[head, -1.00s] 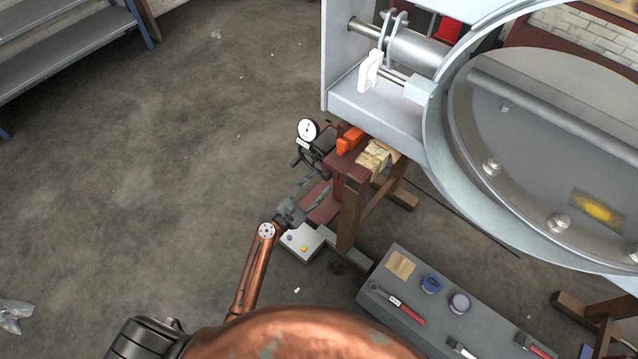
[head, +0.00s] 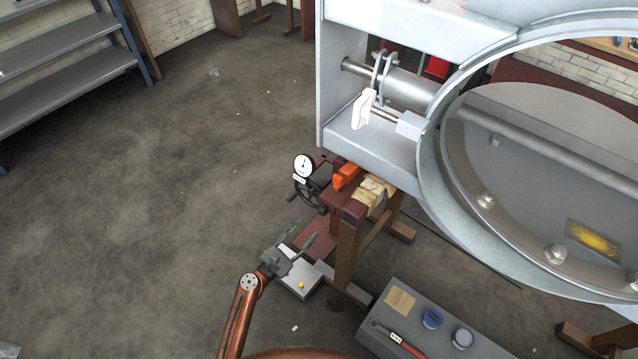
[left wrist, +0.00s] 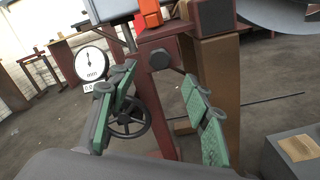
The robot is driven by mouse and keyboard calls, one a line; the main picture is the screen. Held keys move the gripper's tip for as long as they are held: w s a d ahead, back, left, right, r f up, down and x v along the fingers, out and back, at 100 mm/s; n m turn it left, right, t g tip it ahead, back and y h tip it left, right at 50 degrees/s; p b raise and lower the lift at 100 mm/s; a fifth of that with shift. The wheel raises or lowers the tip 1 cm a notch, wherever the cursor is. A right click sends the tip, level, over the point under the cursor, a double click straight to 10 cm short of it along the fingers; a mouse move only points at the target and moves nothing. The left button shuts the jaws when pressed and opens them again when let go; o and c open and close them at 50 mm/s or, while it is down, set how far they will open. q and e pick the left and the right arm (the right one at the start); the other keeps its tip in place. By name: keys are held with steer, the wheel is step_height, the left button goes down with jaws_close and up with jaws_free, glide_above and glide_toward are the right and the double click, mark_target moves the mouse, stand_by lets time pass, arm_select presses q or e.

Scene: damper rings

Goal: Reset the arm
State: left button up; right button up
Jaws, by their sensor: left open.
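My left gripper (head: 292,248) is open and empty at the end of my copper-coloured arm, low in the middle of the head view. In the left wrist view its two green-padded fingers (left wrist: 161,112) are spread apart with nothing between them. Beyond them stand a dark red post, a black handwheel (left wrist: 128,118) and a round white dial gauge (left wrist: 90,64). My right gripper is not in view.
A large grey ring housing with a round disc (head: 540,150) fills the right side. Below it a grey bench (head: 392,317) carries a wrench, tins and a tan sheet. Grey shelves (head: 60,90) stand at the upper left.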

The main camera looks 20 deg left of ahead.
arm_select(q)
steer(key=s+a+f+m+g+y+p, duration=0.1)
steer(key=s+f+m+g, duration=0.25)
steer(key=s+f, duration=0.5)
steer(key=s+a+f+m+g+y+p, duration=0.15)
steer(key=s+f+m, duration=0.35)
steer(key=f, duration=0.7)
steer(key=s+a+f+m+g+y+p, duration=0.1)
steer(key=s+a+f+m+g+p, duration=0.15)
steer(key=s+f, duration=0.7)
steer(key=s+a+f+m+g+y+p, duration=0.1)
steer(key=s+a+f+m+g, duration=0.1)
steer(key=s, duration=1.1)
steer(key=s+a+f+m+g+y+p, duration=0.1)
steer(key=s+f+m+g, duration=0.3)
steer(key=s+m, duration=0.5)
steer(key=s+a+f+m+g+y+p, duration=0.1)
steer(key=s+f+m, duration=0.4)
steer(key=s, duration=1.2)
step_height(320, 180, down, 2)
steer(key=shift+a+m+g+p, duration=0.3)
steer(key=shift+a+g+p, duration=0.15)
steer(key=shift+a+g, duration=0.65)
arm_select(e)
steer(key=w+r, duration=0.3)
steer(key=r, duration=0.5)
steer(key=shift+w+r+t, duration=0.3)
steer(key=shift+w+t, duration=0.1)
